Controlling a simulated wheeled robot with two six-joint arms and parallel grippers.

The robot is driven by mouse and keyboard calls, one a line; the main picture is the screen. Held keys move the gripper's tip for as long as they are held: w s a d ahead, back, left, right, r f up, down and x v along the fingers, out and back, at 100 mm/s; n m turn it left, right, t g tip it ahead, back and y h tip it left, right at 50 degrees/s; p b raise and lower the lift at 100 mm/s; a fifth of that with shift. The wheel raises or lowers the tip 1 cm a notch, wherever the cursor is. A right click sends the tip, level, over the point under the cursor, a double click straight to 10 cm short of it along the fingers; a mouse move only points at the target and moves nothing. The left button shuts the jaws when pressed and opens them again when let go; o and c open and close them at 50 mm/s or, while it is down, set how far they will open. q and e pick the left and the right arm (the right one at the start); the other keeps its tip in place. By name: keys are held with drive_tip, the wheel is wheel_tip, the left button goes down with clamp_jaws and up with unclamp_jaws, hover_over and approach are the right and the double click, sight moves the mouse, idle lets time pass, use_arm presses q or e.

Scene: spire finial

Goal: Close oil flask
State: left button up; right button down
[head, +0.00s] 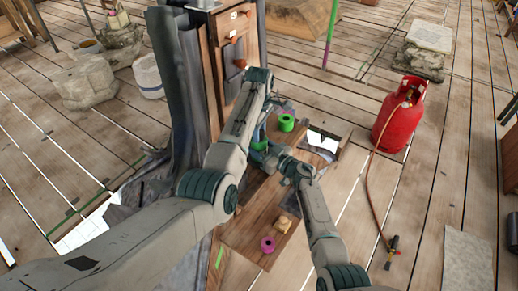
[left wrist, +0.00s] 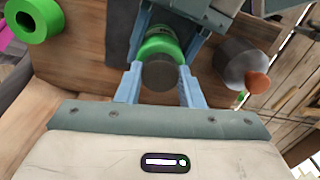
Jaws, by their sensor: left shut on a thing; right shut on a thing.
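The oil flask (left wrist: 158,45) shows as a green body with a dark grey round cap (left wrist: 160,75) at its near end in the left wrist view. In the head view a green part of the flask (head: 260,145) shows between my two arms. My left gripper (left wrist: 158,92) is shut on the cap, one blue finger on each side. My right gripper (head: 266,154) is shut on the green flask body; its blue fingers also show at the top of the left wrist view (left wrist: 170,25). The contact between cap and neck is too small to judge.
A green spool (head: 286,123) stands on the wooden bench (head: 240,229), with a magenta spool (head: 267,244) at its near end. A wooden cabinet (head: 222,55) with orange knobs rises behind. A red gas cylinder (head: 398,117) with a hose stands on the right floor.

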use_arm(q)
drive_tip(key=m, duration=3.2)
drive_tip(key=o, duration=1.1)
